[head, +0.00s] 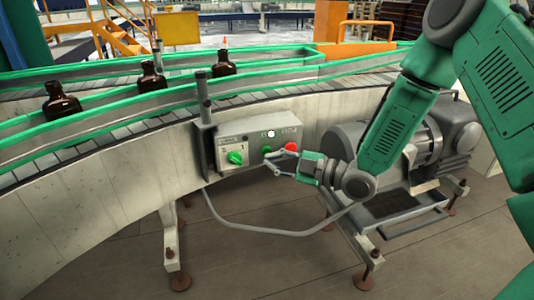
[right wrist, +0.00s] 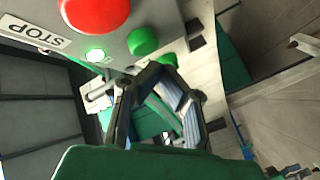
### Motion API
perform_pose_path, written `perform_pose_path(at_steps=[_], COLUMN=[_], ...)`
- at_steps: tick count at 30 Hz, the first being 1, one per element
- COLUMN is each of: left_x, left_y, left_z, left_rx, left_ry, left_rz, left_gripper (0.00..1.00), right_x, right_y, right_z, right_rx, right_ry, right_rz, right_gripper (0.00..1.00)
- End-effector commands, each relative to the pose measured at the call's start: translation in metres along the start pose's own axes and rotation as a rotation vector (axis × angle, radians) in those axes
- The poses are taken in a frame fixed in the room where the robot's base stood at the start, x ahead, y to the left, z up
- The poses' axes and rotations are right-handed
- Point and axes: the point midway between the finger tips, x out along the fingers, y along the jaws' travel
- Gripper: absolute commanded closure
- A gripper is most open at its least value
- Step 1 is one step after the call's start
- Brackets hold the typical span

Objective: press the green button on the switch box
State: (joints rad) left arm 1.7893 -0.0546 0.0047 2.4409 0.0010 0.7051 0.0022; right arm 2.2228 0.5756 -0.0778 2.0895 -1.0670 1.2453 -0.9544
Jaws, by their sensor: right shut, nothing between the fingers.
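The grey switch box (head: 250,140) is mounted on the side of the curved conveyor. Its green button (head: 266,149) sits between a green rotary knob (head: 235,157) and a red button (head: 291,147). My right gripper (head: 271,162) is shut and empty, just in front of and below the green button. In the right wrist view the green button (right wrist: 142,41) shows uncovered just beyond the fingertips (right wrist: 154,70). The knob (right wrist: 167,59) is partly hidden behind them. I cannot tell whether the fingers touch the panel. My left gripper is not in view.
A lit white lamp (head: 271,133) sits above the buttons. Amber bottles (head: 62,102) stand on the conveyor (head: 130,112). A grey motor (head: 340,140) stands right of the box, and a grey cable (head: 240,229) hangs below. The floor in front is clear.

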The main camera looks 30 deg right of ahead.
Motion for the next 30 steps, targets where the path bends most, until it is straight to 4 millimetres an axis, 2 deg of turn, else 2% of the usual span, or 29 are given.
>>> perform_pose_path(at_steps=[5, 18, 30], left_x=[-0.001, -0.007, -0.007], left_y=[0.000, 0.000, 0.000], left_z=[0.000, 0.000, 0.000], left_rx=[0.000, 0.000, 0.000], left_ry=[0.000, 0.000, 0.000], left_rz=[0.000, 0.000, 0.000], left_gripper=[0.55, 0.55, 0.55], right_x=[-0.004, -0.032, -0.035], right_y=[-0.003, -0.023, -0.025], right_z=[-0.003, -0.024, -0.025], right_rx=[0.002, 0.002, 0.000], right_ry=[0.000, 0.000, 0.000], right_rz=[-0.001, -0.001, 0.000], right_gripper=[1.00, 1.00, 1.00])
